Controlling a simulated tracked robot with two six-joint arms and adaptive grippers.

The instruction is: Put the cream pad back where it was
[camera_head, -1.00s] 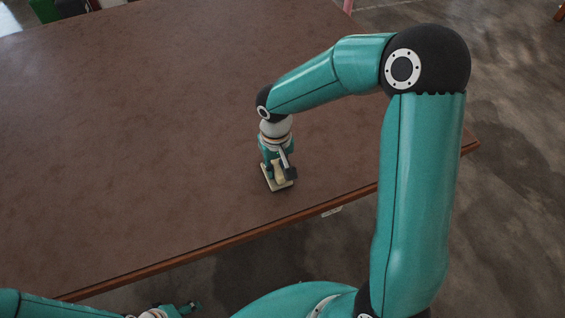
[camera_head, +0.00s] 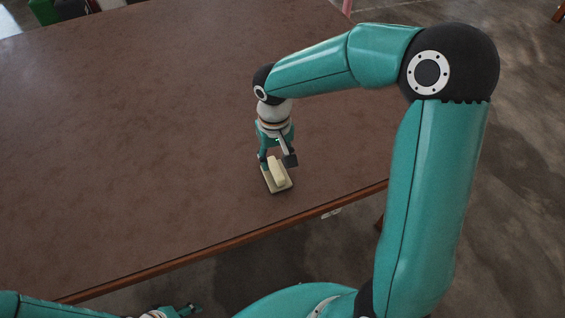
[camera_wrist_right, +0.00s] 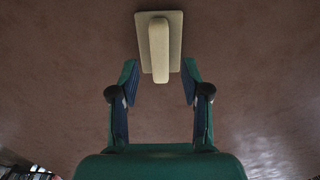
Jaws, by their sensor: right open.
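The cream pad (camera_head: 284,186), a flat plate with a raised block-like grip, lies flat on the brown table near its front edge. It also shows in the right wrist view (camera_wrist_right: 175,62), just ahead of the fingertips. My right gripper (camera_head: 277,161) is open and empty above the pad, its fingers apart on either side of the grip's line. In the right wrist view the open fingers (camera_wrist_right: 160,78) do not touch the pad. My left gripper (camera_head: 190,309) shows only in part at the bottom left, away from the table, and its jaws cannot be made out.
The brown table (camera_head: 150,130) is bare around the pad, with wide free room to the left and behind. Its front edge (camera_head: 230,236) runs close below the pad, with concrete floor beyond. A green object (camera_head: 44,10) stands past the far left edge.

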